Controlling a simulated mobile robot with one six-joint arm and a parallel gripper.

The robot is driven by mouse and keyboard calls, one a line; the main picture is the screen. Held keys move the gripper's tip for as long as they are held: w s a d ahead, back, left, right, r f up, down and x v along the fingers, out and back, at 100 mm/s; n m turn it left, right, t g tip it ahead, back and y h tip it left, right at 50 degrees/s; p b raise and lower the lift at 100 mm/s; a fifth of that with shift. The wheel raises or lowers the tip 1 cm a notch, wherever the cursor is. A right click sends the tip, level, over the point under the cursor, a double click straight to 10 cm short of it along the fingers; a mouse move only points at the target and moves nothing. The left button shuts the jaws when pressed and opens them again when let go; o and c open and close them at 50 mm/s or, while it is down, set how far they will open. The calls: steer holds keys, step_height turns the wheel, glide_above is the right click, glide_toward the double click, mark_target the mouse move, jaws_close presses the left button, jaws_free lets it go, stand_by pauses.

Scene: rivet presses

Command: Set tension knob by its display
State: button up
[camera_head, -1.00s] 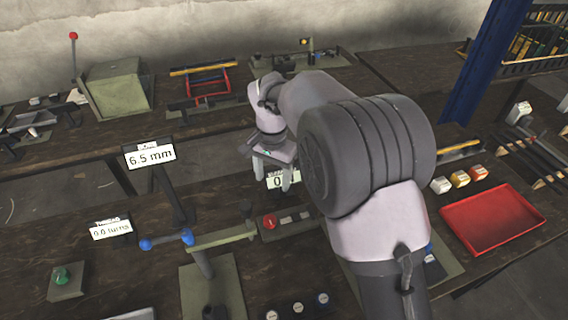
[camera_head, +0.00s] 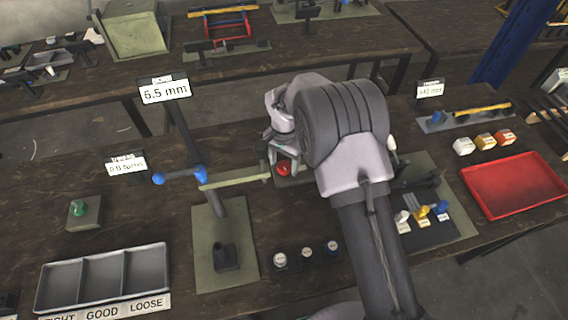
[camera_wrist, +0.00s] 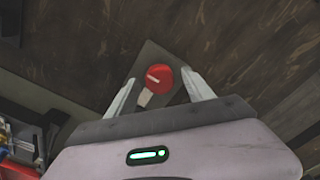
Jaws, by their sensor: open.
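A red round knob (camera_head: 283,168) with a white pointer mark sits on a dark base plate on the near bench. In the wrist view the red knob (camera_wrist: 160,77) lies between the two fingertips, with the fingers apart on either side. My gripper (camera_wrist: 157,84) is open and empty above it; I cannot tell whether the fingers touch it. My arm hides the display that stood beside this knob. Other displays are a "6.5 mm" sign (camera_head: 165,90) and a smaller sign (camera_head: 127,164) reading about "0.0 turns".
A blue-ended handle (camera_head: 180,177) and green bar stand left of the knob. A red tray (camera_head: 513,186) lies at the right.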

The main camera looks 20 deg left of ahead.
jaws_close()
stand_by(0.3)
steer(key=m+b, duration=0.2)
steer(key=m, duration=0.2)
steer(key=shift+f, duration=0.1)
steer(key=m+b, duration=0.2)
steer(key=m, duration=0.2)
steer(key=shift+m+b, duration=0.3)
steer(key=shift+b, duration=0.1)
steer(key=m+b, duration=0.2)
steer(key=m, duration=0.2)
steer(key=m+b, duration=0.2)
steer(key=m, duration=0.3)
steer(key=shift+m, duration=0.3)
